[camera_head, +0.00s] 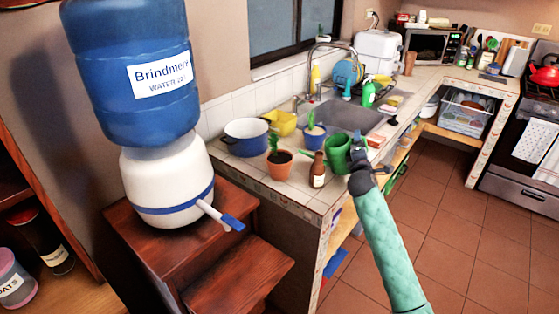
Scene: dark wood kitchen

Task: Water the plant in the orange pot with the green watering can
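The orange pot (279,170) stands on the near end of the tiled counter, with dark soil and a small green plant (273,138). The green watering can (337,155) is to its right, behind the brown bottle, near the counter's front edge. It looks roughly upright; I cannot tell whether it rests on the counter. My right gripper (357,146) is at the can's right side, its fingers beside or at the can. Its fingertips are small, and whether they are closed on the can is unclear. My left gripper is not in view.
A brown bottle (318,170) stands between the orange pot and the can. A blue pot with a plant (313,136), a blue cooking pot (246,137) and a yellow container (281,122) are behind. A water dispenser (167,180) stands at left. The floor at right is clear.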

